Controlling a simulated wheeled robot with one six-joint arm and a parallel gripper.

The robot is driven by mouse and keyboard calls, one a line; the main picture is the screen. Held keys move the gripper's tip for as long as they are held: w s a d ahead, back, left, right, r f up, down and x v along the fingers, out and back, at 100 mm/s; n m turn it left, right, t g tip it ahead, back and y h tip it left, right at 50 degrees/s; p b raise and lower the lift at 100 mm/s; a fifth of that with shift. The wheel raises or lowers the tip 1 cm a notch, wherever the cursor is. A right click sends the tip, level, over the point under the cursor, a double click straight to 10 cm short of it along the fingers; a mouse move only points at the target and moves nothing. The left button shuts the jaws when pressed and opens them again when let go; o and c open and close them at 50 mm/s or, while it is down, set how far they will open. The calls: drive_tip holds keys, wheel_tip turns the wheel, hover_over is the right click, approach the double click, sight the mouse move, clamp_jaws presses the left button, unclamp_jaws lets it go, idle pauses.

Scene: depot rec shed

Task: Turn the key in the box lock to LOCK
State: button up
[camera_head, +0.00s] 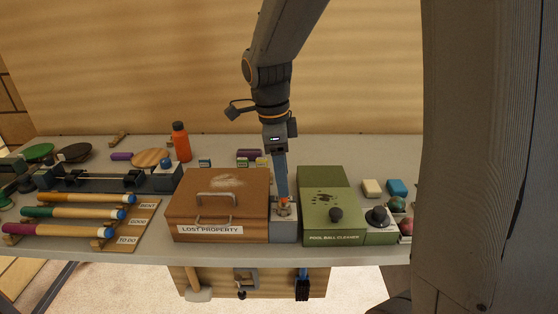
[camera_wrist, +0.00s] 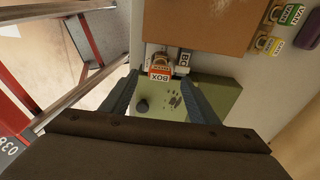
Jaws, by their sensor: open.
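A small grey lock box (camera_head: 284,230) stands between the wooden box and the green cleaner. A key with an orange-red top (camera_head: 283,203) sits on it. In the wrist view its tag (camera_wrist: 159,74) is orange and white and reads BOX. White lettered labels (camera_wrist: 184,59) show on the lock box behind it, partly hidden, so the key's turned position cannot be read. My gripper (camera_head: 282,194) points down directly over the key. In the wrist view my gripper (camera_wrist: 158,80) is open, with a finger on each side of the tag; contact cannot be told.
The wooden LOST PROPERTY box (camera_head: 218,212) is close on the left, the green POOL BALL CLEANER (camera_head: 322,180) close on the right. An orange bottle (camera_head: 181,143) stands behind. Cues lie on a rack (camera_head: 136,222) at left. Several small tagged items lie behind the wooden box.

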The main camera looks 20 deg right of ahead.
sight(284, 199)
drive_tip(key=shift+s+d+f+p, duration=0.1)
drive_tip(key=shift+d+f+p, duration=0.1)
drive_tip(key=shift+f, duration=0.85)
drive_tip(key=shift+s+d+f+p, duration=0.1)
drive_tip(key=shift+f+p, duration=0.1)
drive_tip(key=shift+f, duration=0.8)
drive_tip(key=c, duration=1.1)
drive_tip(key=n+p, duration=0.1)
drive_tip(key=n, duration=0.1)
drive_tip(key=shift+r+n, duration=0.1)
drive_tip(key=shift+n, duration=0.2)
drive_tip(key=shift+c, duration=0.2)
drive_tip(key=shift+n+t+p, duration=0.3)
drive_tip(key=shift+n+p, duration=0.15)
drive_tip(key=shift+n, duration=0.75)
